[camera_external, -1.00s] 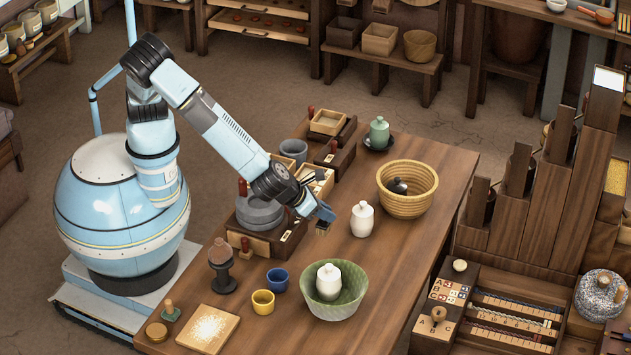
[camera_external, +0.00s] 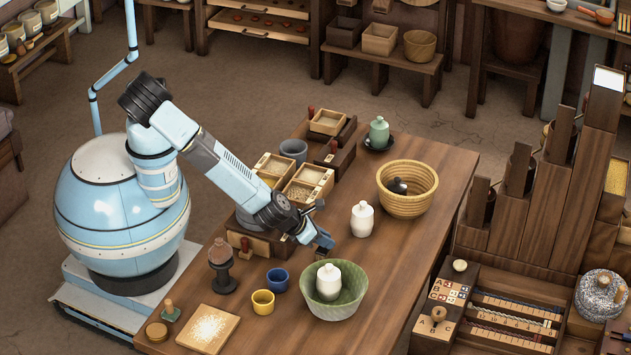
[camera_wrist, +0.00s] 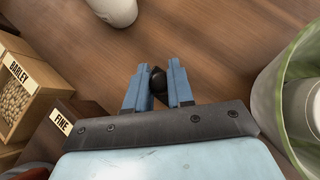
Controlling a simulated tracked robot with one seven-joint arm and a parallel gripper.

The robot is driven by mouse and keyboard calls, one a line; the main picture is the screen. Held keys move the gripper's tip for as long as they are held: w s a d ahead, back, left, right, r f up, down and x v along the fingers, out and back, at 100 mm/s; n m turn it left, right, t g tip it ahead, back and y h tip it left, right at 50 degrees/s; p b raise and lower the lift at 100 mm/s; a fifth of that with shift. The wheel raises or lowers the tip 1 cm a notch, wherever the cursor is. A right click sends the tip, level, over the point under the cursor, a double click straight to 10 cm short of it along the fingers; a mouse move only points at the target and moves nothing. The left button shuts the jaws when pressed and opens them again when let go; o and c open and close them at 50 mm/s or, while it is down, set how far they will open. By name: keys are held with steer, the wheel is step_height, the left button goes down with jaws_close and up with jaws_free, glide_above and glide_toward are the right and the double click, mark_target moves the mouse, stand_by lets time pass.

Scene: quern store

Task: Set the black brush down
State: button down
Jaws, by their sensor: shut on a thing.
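In the external view my gripper (camera_external: 324,246) is low over the wooden table (camera_external: 400,262), just behind the green bowl and to the left of the white lidded jar. The brush is mostly hidden there, and I cannot tell whether it touches the table.
A green bowl (camera_external: 324,309) holding a white jar (camera_external: 328,277) is close in front of my gripper. Another white jar (camera_external: 362,219) stands behind to the right. Grain boxes (camera_external: 307,182) line the table's left side. Bare wood lies to the right.

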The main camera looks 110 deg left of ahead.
steer(key=c, duration=1)
jaws_free()
steer(key=shift+r, duration=0.1)
steer(key=v, duration=1.2)
